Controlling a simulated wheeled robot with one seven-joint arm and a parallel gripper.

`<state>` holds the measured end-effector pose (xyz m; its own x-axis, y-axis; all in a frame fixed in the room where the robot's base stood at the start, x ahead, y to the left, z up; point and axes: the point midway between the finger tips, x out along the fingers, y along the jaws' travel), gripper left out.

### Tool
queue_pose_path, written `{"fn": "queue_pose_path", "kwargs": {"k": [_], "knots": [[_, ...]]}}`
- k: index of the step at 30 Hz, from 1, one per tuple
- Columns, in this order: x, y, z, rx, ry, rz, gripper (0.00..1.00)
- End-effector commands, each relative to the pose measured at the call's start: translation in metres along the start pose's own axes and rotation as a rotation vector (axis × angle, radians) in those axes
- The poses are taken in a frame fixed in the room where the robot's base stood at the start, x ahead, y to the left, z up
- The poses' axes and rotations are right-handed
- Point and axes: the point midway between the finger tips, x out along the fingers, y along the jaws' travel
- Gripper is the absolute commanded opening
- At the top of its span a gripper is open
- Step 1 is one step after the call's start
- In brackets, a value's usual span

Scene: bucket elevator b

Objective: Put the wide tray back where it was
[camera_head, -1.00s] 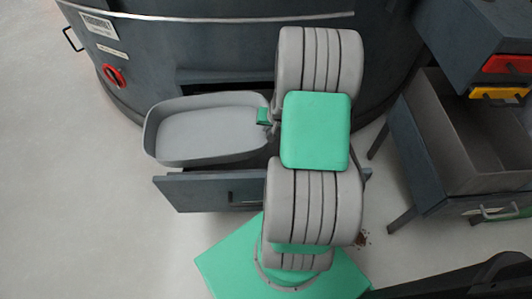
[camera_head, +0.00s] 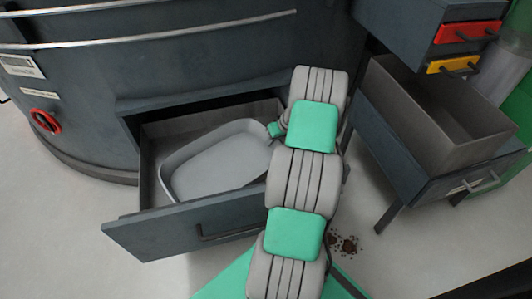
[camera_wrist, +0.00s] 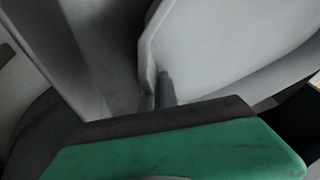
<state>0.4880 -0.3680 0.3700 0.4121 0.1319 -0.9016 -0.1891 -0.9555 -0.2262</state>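The wide tray (camera_head: 215,160), grey, shallow and rounded, is inside the open drawer (camera_head: 185,226) of the large dark round housing. Its right end meets my gripper (camera_head: 276,129), whose green fingertip is at the tray's rim. In the wrist view, the pale tray wall (camera_wrist: 225,50) rises just beyond the green finger with its dark pad (camera_wrist: 165,120). A short grey post-like part of the tray goes down behind the pad. The other finger is hidden. My arm covers the drawer's right end, and I cannot tell whether the tray rests on the drawer floor.
To the right stands an open grey bin (camera_head: 430,115) on a dark legged frame, below a cabinet with red (camera_head: 466,31) and yellow (camera_head: 453,66) drawers. Dark brown crumbs (camera_head: 343,243) lie on the floor. The floor at left is clear.

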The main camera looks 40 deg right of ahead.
Motion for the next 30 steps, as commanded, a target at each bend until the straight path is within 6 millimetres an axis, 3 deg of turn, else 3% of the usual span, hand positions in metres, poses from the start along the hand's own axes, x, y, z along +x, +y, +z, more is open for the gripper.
{"fn": "queue_pose_path", "kwargs": {"k": [6, 17, 18, 25, 30], "knots": [[0.034, 0.009, 0.014, 0.002, 0.001, 0.0, 0.0], [0.038, 0.01, 0.015, 0.001, 0.002, 0.001, 0.0], [0.037, 0.009, 0.015, 0.001, 0.002, 0.001, 0.07], [0.036, 0.009, 0.015, 0.001, 0.001, 0.001, 0.26], [0.036, 0.009, 0.015, 0.001, 0.002, 0.001, 0.26]]}}
